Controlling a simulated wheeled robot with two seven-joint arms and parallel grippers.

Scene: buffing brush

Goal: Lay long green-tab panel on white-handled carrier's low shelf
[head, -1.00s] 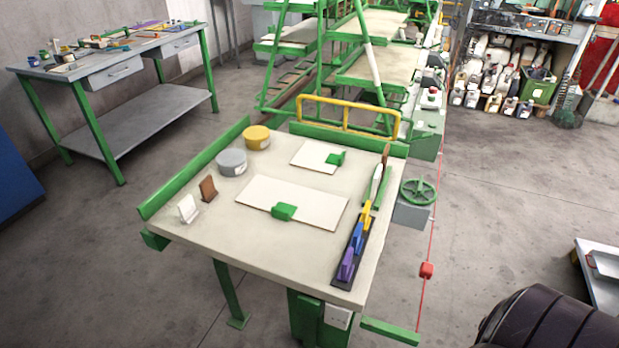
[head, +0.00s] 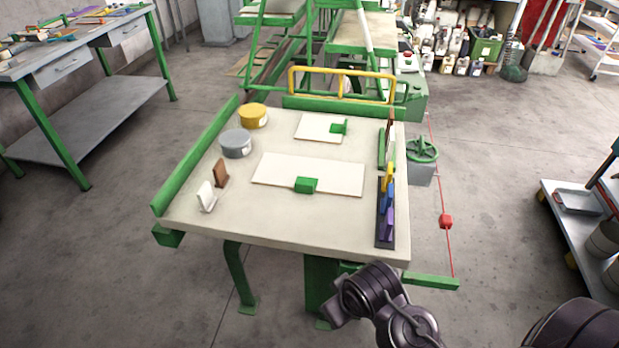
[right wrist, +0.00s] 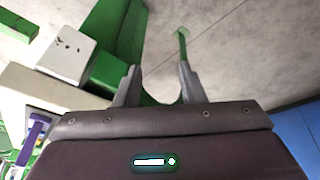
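The long cream panel (head: 275,173) lies flat on the worktable (head: 230,222), with a green tab (head: 307,185) on its near edge. A shorter panel (head: 310,126) with its own green tab lies behind it. My right arm shows at the table's front edge in the head view, low and apart from the panels. In the right wrist view my right gripper (right wrist: 158,72) has its fingers apart with nothing between them. My left gripper is not in view. A grey low-decked cart (head: 562,212) stands at the right edge, partly cut off; I see no white handle on it.
Yellow (head: 252,116) and grey (head: 236,144) tins and small brown and white upright pieces stand at the table's left. A dark rack (head: 384,238) of coloured-handled tools lies at its right. A green handwheel (head: 422,149) is beside the table.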

